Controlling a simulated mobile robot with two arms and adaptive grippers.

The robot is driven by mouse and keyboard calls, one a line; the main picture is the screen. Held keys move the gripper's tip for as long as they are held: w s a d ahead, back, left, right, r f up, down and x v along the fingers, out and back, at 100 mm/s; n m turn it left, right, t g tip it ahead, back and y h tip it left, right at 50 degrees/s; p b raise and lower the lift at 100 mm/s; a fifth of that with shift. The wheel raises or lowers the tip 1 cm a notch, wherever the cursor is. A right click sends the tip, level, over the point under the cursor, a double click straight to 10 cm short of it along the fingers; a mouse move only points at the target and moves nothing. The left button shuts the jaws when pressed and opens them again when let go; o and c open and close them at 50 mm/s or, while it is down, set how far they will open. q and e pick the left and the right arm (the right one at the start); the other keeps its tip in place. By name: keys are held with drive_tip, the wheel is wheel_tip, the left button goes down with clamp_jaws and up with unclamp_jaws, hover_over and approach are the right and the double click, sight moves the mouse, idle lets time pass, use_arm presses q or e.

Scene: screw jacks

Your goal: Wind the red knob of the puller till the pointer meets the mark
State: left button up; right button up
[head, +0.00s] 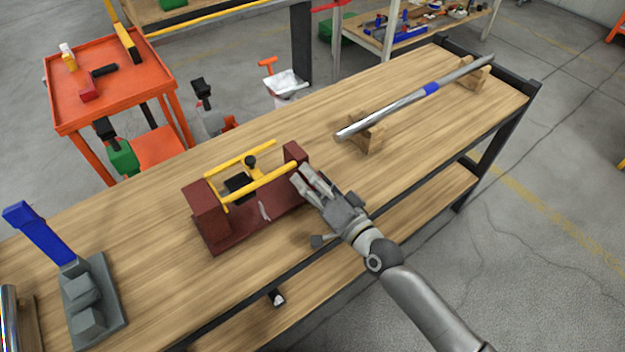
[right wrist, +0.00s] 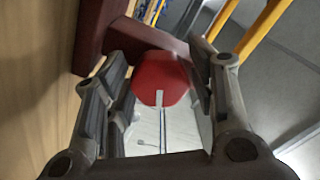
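The puller is a dark red frame (head: 215,232) with two upright end blocks and two yellow bars (head: 262,185). A black block (head: 238,187) with a round black top sits between the bars. A pale sliver (head: 265,211) shows on the frame's near side; I cannot tell whether it is the pointer or mark. My right gripper (head: 306,174) is at the frame's right end. In the right wrist view, the red knob (right wrist: 160,78), with a pale stripe, lies between my fingers (right wrist: 162,85). I cannot tell whether they touch it. My left gripper is out of view.
On the wooden bench (head: 150,215), a grey fixture (head: 105,285) with a blue handle (head: 42,238) stands at left. A long metal bar (head: 395,105) rests on wooden blocks (head: 365,134) at right. An orange cart (head: 110,85) stands behind the bench. Bare bench surrounds the puller.

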drive_tip(key=c, duration=0.6)
drive_tip(key=shift+m, duration=1.2)
drive_tip(key=o, duration=1)
drive_tip(key=v, duration=1.2)
